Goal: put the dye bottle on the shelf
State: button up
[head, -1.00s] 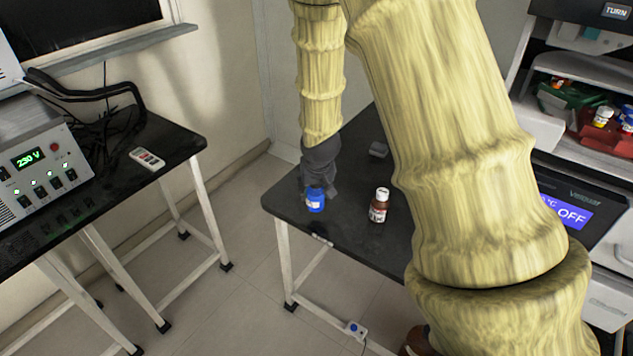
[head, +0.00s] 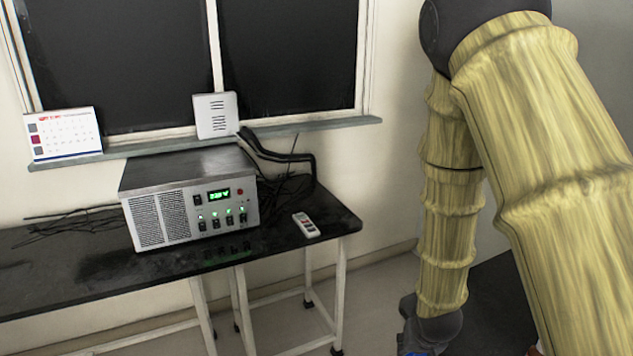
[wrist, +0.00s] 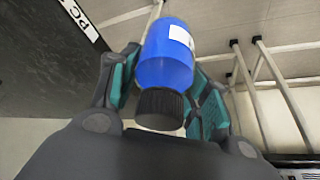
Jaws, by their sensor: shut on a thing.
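A blue bottle (wrist: 168,62) with a black cap (wrist: 160,108) and a white label is between the teal finger pads of my gripper (wrist: 165,75) in the wrist view. My gripper is shut on it, and the cap points toward the wrist. In the head view, my dark gripper (head: 430,330) is at the bottom edge, right of the black bench. Only a sliver of blue shows there; the fingers are cut off. I cannot read the bottle's label. A narrow ledge (head: 325,127) runs under the window; I cannot tell whether it is the task's shelf.
A power supply box (head: 190,200) with a green display stands on the black bench (head: 70,275), with cables and a white remote (head: 306,225) beside it. A calendar (head: 63,134) and a white panel (head: 215,115) stand on the ledge. The bench's front right has bare room.

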jog(key=a+f+n+y, duration=0.1)
jog(key=a+f+n, duration=0.1)
jog(key=a+f, duration=0.5)
jog(key=shift+s+a, duration=0.15)
jog(key=shift+a, duration=0.3)
